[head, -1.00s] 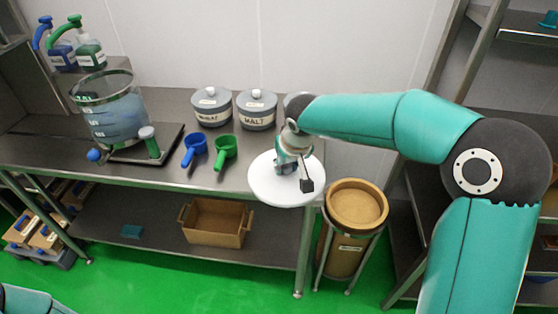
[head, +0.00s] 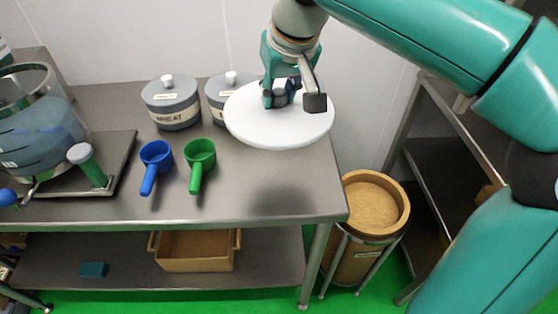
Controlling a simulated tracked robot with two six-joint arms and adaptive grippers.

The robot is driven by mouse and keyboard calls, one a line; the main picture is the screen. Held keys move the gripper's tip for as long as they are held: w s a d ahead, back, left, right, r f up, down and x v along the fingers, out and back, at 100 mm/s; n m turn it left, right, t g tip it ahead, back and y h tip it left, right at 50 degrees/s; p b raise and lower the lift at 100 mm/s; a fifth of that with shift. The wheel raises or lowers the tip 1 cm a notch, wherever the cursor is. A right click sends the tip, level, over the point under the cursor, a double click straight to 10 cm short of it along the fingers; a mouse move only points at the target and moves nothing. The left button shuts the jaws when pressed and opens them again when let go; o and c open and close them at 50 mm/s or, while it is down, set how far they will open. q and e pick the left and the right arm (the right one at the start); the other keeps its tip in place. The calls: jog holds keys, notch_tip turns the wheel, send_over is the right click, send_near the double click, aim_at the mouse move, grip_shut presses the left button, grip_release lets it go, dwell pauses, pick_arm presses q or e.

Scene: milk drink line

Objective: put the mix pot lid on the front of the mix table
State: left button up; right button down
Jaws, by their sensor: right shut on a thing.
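The mix pot lid (head: 262,131) is a white round disc. My right gripper (head: 290,100) is shut on the lid from above and holds it roughly level. The lid is in the air over the right part of the steel mix table (head: 232,204), with its shadow on the table top below. The lid partly hides the malt pot (head: 217,92). The front right part of the table top is bare. My left gripper is not in view.
A blue scoop (head: 155,160) and a green scoop (head: 199,160) lie left of the lid, near the wheat pot (head: 171,104). A clear mix pot (head: 35,120) stands on the left. A brown bin (head: 376,208) stands right of the table.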

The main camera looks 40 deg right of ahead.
aim_at(295, 124)
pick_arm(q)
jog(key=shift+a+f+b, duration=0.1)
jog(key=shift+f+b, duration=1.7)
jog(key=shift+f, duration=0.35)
pick_arm(e)
jog(key=shift+s+d+f, duration=0.1)
jog(key=shift+d+f, duration=0.05)
jog(key=shift+f, duration=3.75)
jog(key=shift+s+d+f, duration=0.1)
jog(key=shift+f, duration=3.8)
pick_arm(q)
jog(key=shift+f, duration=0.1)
pick_arm(e)
jog(key=c, duration=0.9)
grip_release()
jog(key=shift+f, duration=0.1)
jog(key=shift+r, duration=0.2)
pick_arm(q)
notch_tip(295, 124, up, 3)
jog(key=p, duration=0.2)
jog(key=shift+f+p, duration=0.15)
jog(key=shift+p, duration=0.15)
pick_arm(e)
jog(key=v, duration=1.1)
jog(key=shift+s+r, duration=0.2)
jog(key=shift+r, duration=0.15)
